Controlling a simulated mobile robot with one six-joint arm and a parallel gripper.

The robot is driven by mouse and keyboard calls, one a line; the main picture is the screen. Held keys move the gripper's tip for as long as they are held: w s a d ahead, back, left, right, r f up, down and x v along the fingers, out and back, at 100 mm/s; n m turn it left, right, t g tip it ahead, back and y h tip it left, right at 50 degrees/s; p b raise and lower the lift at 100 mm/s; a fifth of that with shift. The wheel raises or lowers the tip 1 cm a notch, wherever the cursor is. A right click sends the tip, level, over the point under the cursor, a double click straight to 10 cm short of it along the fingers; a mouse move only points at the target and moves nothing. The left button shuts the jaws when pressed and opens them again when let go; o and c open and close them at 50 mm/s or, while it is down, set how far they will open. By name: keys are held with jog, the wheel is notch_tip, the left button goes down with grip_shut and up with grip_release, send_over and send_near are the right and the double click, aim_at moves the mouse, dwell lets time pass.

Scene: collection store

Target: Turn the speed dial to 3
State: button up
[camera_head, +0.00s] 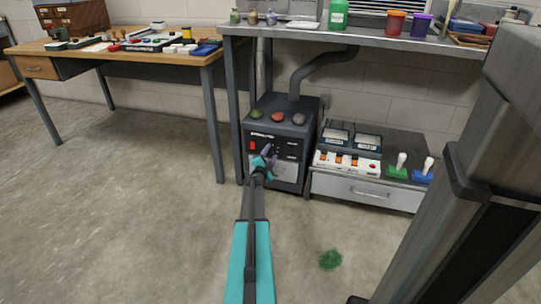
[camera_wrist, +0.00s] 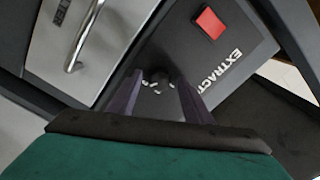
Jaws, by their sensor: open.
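The dark speed dial (camera_wrist: 161,77) is a small round knob with white marks around it on the dark front panel, in the wrist view. My gripper (camera_wrist: 156,82) is open, with one purple finger on either side of the dial. I cannot tell whether the fingers touch it. The dial's number setting is too small to read. In the head view my gripper (camera_head: 267,158) is at the front of the dark extractor unit (camera_head: 254,118) under the bench and hides the dial there.
A red switch (camera_wrist: 210,22) and "EXTRACT" lettering are beside the dial. A metal door handle (camera_wrist: 84,38) is on the other side. A drawer unit (camera_head: 365,191) with switches stands right of the extractor. A wooden desk (camera_head: 140,55) stands left. Open floor lies in front.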

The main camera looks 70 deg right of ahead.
jog(key=shift+a, duration=0.15)
jog(key=a+p, duration=0.3)
jog(key=a, duration=1)
jog(key=shift+s+a+p, duration=0.25)
jog(key=shift+s+p, duration=0.1)
jog(key=shift+s, duration=0.05)
jog(key=shift+w, duration=0.1)
